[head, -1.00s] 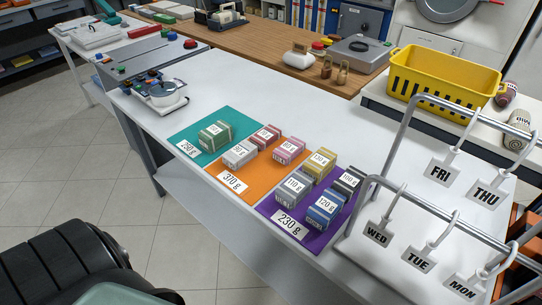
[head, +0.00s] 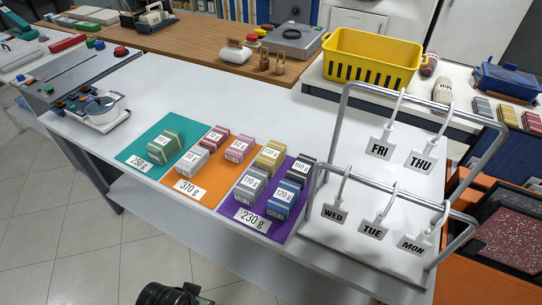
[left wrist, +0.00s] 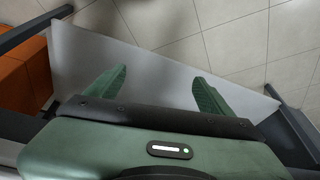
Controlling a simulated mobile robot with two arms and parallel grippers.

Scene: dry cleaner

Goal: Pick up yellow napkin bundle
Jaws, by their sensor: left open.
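The yellow napkin bundle (head: 270,155) is a small banded block with a white tag that seems to read 130 g. It sits at the back left of the purple mat (head: 229,208), behind a grey bundle (head: 251,184) and beside a black bundle (head: 299,170). My left gripper is open and empty in the left wrist view (left wrist: 158,84), its green fingers wide apart over a white surface and floor tiles; no bundle shows there. In the head view only a dark part of my left arm shows at the bottom edge, fingertips out of sight. My right gripper is not in view.
A blue bundle (head: 281,201) shares the purple mat. Orange (head: 192,188) and teal (head: 138,158) mats hold other bundles to the left. A metal rail rack with day tags (head: 332,212) stands close on the right. The white counter (head: 205,98) behind the mats is clear.

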